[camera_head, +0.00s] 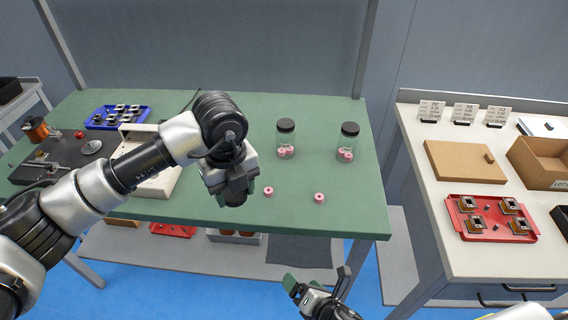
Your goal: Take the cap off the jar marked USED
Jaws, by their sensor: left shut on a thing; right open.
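Two clear jars with black caps stand upright at the back of the green bench. The left jar (286,146) and the right jar (348,149) each hold pink rings, and both caps are on. I cannot read a USED mark on either. My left gripper (236,194) is in front and left of the jars, pointing down, shut on a dark round thing (235,201). It looks like a black cap, but the gripper hides most of it and what is beneath. My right gripper (318,280) is open and empty, in front of the bench edge.
Two pink rings (268,191) (319,197) lie loose on the bench (340,215). A blue tray (118,117) with parts and a winding machine (62,150) are at the left. A side table (480,265) at the right bears a red tray (490,233) and boxes.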

